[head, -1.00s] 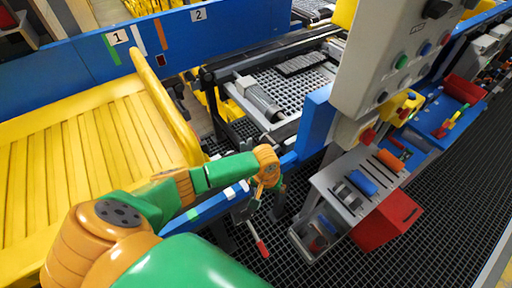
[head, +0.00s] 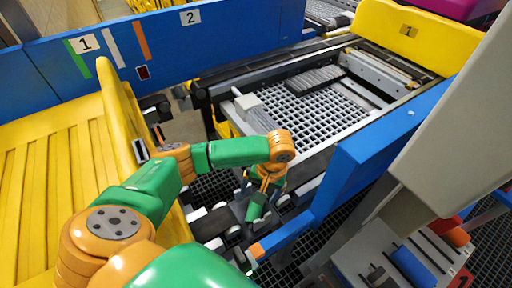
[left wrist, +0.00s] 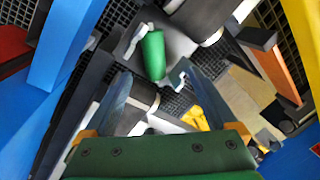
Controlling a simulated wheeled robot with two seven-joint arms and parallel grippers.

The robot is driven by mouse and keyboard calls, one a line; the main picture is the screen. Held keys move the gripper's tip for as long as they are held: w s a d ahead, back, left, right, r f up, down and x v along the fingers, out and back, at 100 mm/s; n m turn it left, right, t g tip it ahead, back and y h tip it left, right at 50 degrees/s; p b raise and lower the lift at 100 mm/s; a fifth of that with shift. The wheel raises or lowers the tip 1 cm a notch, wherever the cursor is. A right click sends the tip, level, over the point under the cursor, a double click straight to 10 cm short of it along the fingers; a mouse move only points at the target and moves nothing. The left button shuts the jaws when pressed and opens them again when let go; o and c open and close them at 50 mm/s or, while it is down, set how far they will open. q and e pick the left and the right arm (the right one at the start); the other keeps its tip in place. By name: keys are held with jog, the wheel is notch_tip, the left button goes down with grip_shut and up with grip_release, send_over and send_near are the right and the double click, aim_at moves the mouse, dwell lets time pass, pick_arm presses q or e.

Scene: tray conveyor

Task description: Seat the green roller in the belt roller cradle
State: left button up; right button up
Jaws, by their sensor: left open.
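The green roller (left wrist: 153,55) shows in the left wrist view just beyond my fingertips, roughly centred between them. It appears to lie between two pale brackets (left wrist: 179,79), which may be the cradle; whether it is fully seated cannot be told. In the head view the green roller (head: 257,207) is under my wrist and partly hidden by it. My left gripper (head: 262,190) points down there. In the left wrist view my left gripper (left wrist: 155,80) has its two fingers spread apart, with no contact on the roller visible. My right gripper is not in view.
A yellow slatted chute (head: 55,165) is at the left, with a blue wall (head: 110,55) behind it. A grid-floored conveyor bay (head: 315,105) is beyond my wrist. A blue beam (head: 372,150) is at the right, near a grey rack (head: 375,260) with a blue roller (head: 412,268).

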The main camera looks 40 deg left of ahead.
pick_arm(q)
jog(key=b, duration=0.4)
send_over(255, 205)
jog(key=d, duration=0.1)
jog(key=f, duration=0.6)
jog(key=shift+w+d, duration=0.1)
jog(key=shift+w, duration=0.15)
jog(key=shift+f, duration=0.35)
jog(key=f, duration=0.3)
jog(key=a+f, duration=0.1)
jog(key=f, duration=0.1)
jog(key=shift+f, duration=0.35)
grip_shut()
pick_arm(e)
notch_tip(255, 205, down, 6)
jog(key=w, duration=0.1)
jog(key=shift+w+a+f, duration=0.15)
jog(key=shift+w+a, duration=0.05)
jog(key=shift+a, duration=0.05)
